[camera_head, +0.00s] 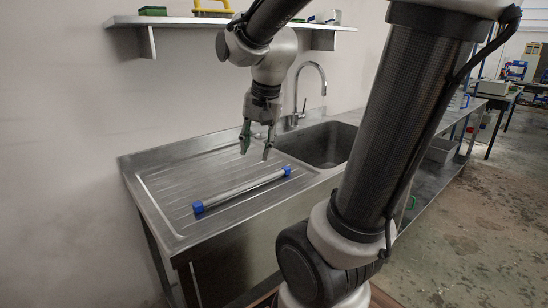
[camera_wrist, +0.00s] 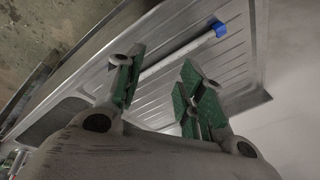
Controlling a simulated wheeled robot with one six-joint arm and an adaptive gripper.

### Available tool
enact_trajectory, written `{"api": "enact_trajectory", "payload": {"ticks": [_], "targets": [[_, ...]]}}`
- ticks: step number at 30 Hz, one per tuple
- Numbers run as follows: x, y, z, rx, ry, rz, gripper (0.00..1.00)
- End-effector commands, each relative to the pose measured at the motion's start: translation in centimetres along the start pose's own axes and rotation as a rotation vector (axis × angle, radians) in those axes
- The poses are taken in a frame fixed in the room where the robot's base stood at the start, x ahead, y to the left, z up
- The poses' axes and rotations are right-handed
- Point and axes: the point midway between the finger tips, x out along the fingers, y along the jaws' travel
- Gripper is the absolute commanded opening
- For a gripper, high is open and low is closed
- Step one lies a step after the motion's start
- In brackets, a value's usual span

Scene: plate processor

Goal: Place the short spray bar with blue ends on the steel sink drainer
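The short spray bar (camera_head: 243,190) is a thin grey-white tube with blue ends. It lies on the ribbed steel sink drainer (camera_head: 160,190), slanting from front left to back right. In the wrist view the bar (camera_wrist: 178,57) shows with one blue end; its other end is hidden behind my gripper. My gripper (camera_head: 257,150) is open and empty, with green finger pads, above the drainer and apart from the bar. In the wrist view my gripper (camera_wrist: 158,88) has its fingers spread, with the bar beyond them.
The sink basin (camera_head: 328,143) and a curved tap (camera_head: 308,78) are right of the drainer. A wall shelf (camera_head: 185,21) above holds a green sponge (camera_head: 152,11) and a yellow item (camera_head: 212,9). The drainer around the bar is clear.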

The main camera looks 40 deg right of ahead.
Motion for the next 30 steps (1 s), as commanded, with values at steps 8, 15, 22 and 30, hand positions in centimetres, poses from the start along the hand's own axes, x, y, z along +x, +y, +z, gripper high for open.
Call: {"api": "enact_trajectory", "payload": {"ticks": [8,15,22,30], "targets": [[-4.2,5.4,7.1,-0.679,0.075,-0.042,0.39],[-4.4,6.8,8.5,-0.843,0.092,-0.043,0.39],[-4.4,6.7,8.5,-0.841,0.091,-0.043,0.39],[-4.4,6.7,8.4,-0.839,0.091,-0.043,0.39]]}}
